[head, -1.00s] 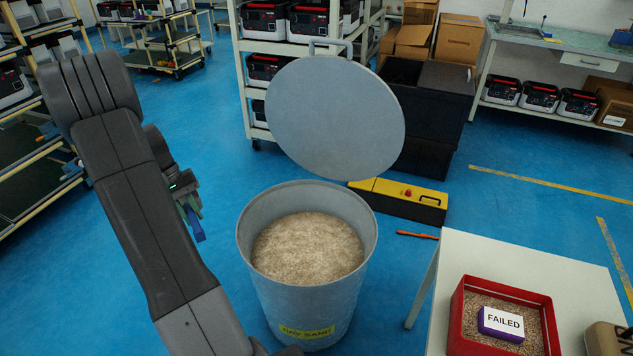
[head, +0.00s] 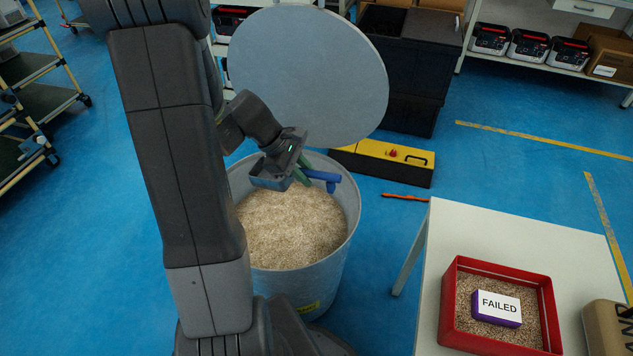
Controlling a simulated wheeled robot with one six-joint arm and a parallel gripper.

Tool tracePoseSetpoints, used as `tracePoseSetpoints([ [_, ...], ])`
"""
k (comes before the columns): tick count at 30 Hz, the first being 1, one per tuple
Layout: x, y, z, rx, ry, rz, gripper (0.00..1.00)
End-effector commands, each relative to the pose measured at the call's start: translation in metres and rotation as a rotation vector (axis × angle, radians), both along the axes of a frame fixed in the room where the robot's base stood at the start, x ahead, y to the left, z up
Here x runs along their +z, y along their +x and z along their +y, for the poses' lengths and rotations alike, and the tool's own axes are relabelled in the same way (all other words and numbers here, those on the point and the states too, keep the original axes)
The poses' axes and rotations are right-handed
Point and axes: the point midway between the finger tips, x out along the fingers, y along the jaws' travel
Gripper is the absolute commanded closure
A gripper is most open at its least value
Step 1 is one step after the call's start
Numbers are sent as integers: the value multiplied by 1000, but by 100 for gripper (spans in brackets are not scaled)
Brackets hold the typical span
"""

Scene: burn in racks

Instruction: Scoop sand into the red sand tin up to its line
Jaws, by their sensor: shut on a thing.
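The red sand tin (head: 449,310) stands on the white table at the lower right. Sand (head: 530,296) lies inside it below the rim, and a purple and white box marked FAILED (head: 497,308) sits on that sand. A grey bin of pale sand (head: 295,230) stands on the floor left of the table. My gripper (head: 308,176) is over the bin's far part, shut on a blue thing (head: 322,177), perhaps a scoop's handle. The rest of that blue thing is hidden or too small to make out.
The bin's round grey lid (head: 310,75) stands raised behind its opening. A yellow and black case (head: 385,160) and an orange tool (head: 405,197) lie on the floor. A tan object (head: 610,326) is right of the tin. The table's far part is clear.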

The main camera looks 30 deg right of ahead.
Motion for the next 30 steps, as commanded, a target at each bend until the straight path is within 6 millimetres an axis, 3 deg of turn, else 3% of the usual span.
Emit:
tracePoseSetpoints([
  [3, -2, -22, -9, 45, -6, 9, 100],
  [8, -5, -31, -12, 77, -14, 15, 100],
  [30, -81, -17, 0, 81, -182, 231, 100],
])
